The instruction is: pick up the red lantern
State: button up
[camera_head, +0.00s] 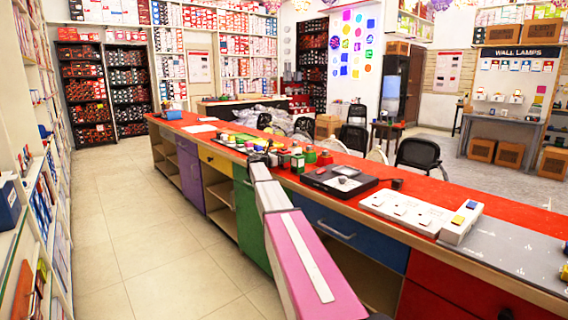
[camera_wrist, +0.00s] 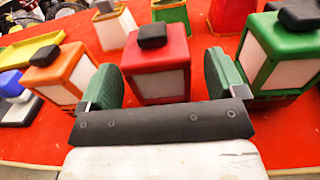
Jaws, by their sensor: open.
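The red lantern (camera_wrist: 158,72) stands upright in the middle of the wrist view, with a black cap and a pale front panel. My gripper (camera_wrist: 163,68) is open, with one dark green finger pad on each side of the lantern. The lantern is between the fingers. I cannot tell whether either pad touches it. In the head view my gripper (camera_head: 262,157) is small, at the far end of my arm over the red counter top (camera_head: 215,135). The lantern is hard to pick out there.
An orange lantern (camera_wrist: 62,75) stands close by the left finger and a green lantern (camera_wrist: 285,50) close by the right one. More small lanterns stand behind. A yellow tray (camera_wrist: 30,50) lies at left. A black device (camera_head: 338,181) sits on the counter farther right.

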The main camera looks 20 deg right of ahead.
jog(key=shift+x, duration=1.15)
jog(key=c, duration=1.2)
jog(key=shift+c, duration=0.4)
jog(key=shift+r, duration=0.15)
